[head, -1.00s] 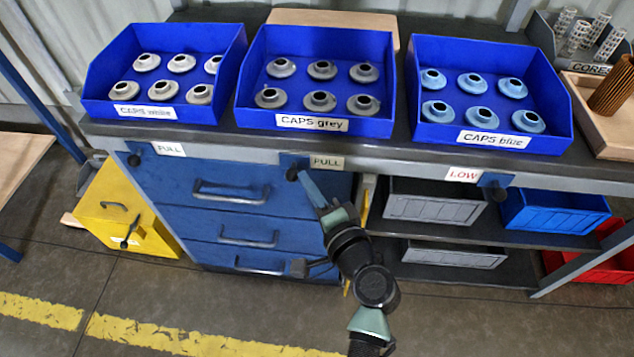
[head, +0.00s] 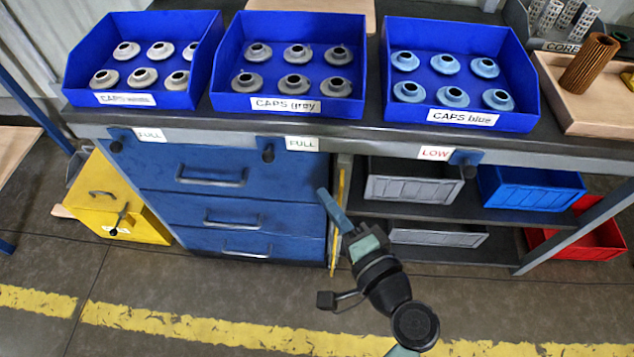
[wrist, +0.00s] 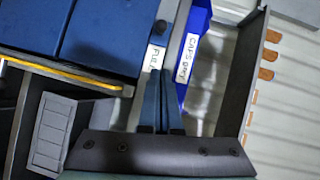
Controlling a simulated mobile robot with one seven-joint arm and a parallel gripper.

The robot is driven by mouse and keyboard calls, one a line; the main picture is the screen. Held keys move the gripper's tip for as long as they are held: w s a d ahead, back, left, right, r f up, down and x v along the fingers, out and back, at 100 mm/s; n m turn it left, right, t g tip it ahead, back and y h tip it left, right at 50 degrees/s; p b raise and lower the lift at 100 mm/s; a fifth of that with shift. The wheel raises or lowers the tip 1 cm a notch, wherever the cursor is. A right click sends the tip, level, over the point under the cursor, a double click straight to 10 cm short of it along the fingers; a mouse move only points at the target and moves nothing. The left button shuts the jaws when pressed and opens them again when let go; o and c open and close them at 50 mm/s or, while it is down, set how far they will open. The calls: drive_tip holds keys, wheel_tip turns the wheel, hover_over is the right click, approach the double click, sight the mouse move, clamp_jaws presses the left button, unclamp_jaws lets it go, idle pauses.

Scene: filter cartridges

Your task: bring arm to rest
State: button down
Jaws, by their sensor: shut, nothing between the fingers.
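My gripper (head: 333,207) hangs in front of the bench, before the right edge of the blue drawer cabinet, below bench-top height. Its fingers are shut with nothing between them and point up and left. In the wrist view the closed fingers (wrist: 161,108) show at the centre, pointing toward the edge of the bench and a "FULL" label (wrist: 154,57). I see no contact with the bench or cabinet.
Blue bins of white caps (head: 140,107), grey caps (head: 285,110) and blue caps (head: 460,120) stand on the bench. Knobs line its front edge. A yellow box (head: 105,200) stands at left, grey shelf bins (head: 415,185) at right. The floor in front is clear.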

drive_tip(key=shift+s+d, duration=0.15)
drive_tip(key=shift+s, duration=0.1)
idle(0.4)
drive_tip(key=w+r+n+t+h, duration=0.2)
drive_tip(key=w+r+n+t, duration=0.15)
drive_tip(key=r, duration=0.95)
drive_tip(key=w+r+n+t+h, duration=0.2)
drive_tip(key=w+r+n, duration=0.2)
drive_tip(key=r, duration=1)
drive_tip(key=s+r+n+t+h+p, duration=0.1)
drive_tip(key=s+r+t+h, duration=0.45)
drive_tip(key=r, duration=0.85)
drive_tip(key=s+r+n+t+y, duration=0.1)
drive_tip(key=s+r+t, duration=0.2)
drive_tip(key=s+r, duration=0.85)
drive_tip(key=w+r+p, duration=0.2)
drive_tip(key=r+p, duration=0.9)
drive_tip(key=w+r+p, duration=0.1)
drive_tip(key=r+p, duration=0.9)
drive_tip(key=r, duration=0.1)
drive_tip(key=shift+w+d+r+p, duration=0.3)
drive_tip(key=shift+w+r+p, duration=0.1)
drive_tip(key=shift+f+g+h, duration=0.1)
drive_tip(key=shift+g+h, duration=0.15)
drive_tip(key=shift+g, duration=0.05)
